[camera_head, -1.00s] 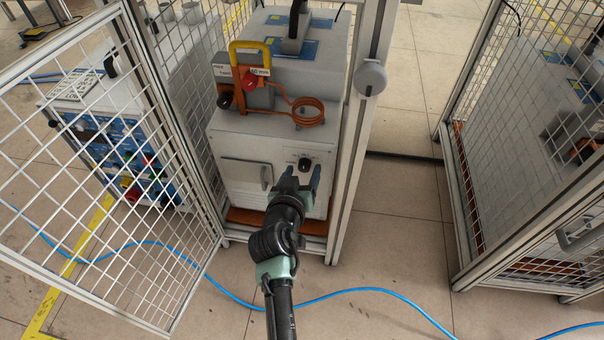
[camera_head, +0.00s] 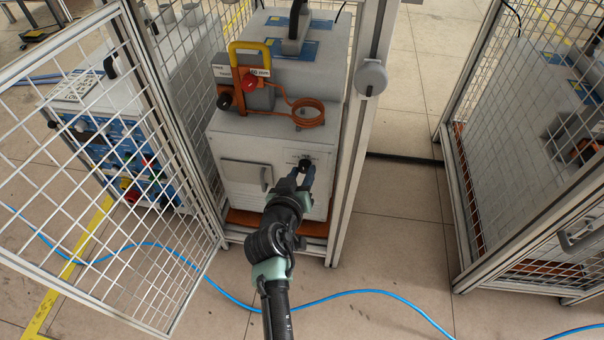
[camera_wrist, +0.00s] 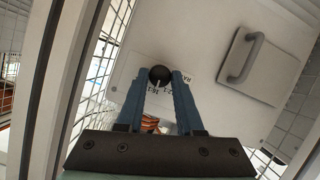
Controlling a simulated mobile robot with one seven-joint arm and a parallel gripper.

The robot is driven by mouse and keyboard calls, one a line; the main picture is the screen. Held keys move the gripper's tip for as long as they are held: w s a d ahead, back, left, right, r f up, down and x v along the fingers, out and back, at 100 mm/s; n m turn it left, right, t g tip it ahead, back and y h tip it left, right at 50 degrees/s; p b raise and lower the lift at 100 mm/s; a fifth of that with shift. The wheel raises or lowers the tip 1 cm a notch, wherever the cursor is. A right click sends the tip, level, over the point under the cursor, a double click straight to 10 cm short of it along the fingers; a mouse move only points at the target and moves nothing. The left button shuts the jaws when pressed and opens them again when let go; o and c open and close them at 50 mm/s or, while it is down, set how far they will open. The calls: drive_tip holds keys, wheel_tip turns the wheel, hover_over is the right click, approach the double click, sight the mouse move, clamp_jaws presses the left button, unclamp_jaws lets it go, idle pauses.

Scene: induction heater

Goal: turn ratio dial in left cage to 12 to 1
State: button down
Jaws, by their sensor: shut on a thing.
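The ratio dial is a round black knob (camera_wrist: 160,74) on the pale front panel of the heater unit in the left cage. It also shows in the head view (camera_head: 304,162), partly hidden by my fingers. My gripper (camera_wrist: 159,80) has its two blue fingertips on either side of the dial and is shut on it. Printed ratio marks (camera_wrist: 165,92) show beside the dial between the fingers, partly covered. Which mark the dial points to cannot be read. My gripper reaches the panel from the front in the head view (camera_head: 305,172).
The left cage door (camera_head: 95,180) stands open at the left. A cage post (camera_head: 355,150) runs close to the right of my gripper. A panel with a handle (camera_head: 246,174) lies left of the dial. A blue hose (camera_head: 350,292) crosses the floor.

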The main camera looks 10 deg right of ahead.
drive_tip(key=n+h+b, duration=0.2)
drive_tip(key=n, duration=0.1)
drive_tip(key=shift+a+f+b, duration=0.2)
drive_tip(key=shift+b, duration=0.1)
drive_tip(key=shift+n+h+b, duration=0.75)
drive_tip(key=shift+n+h, duration=0.05)
drive_tip(key=shift+n, duration=0.6)
drive_tip(key=c, duration=0.5)
unclamp_jaws()
drive_tip(key=shift+c, duration=0.2)
drive_tip(key=shift+a+r, duration=0.1)
drive_tip(key=p+v, duration=0.6)
drive_tip(key=v, duration=0.6)
drive_tip(key=shift+s+a, duration=0.3)
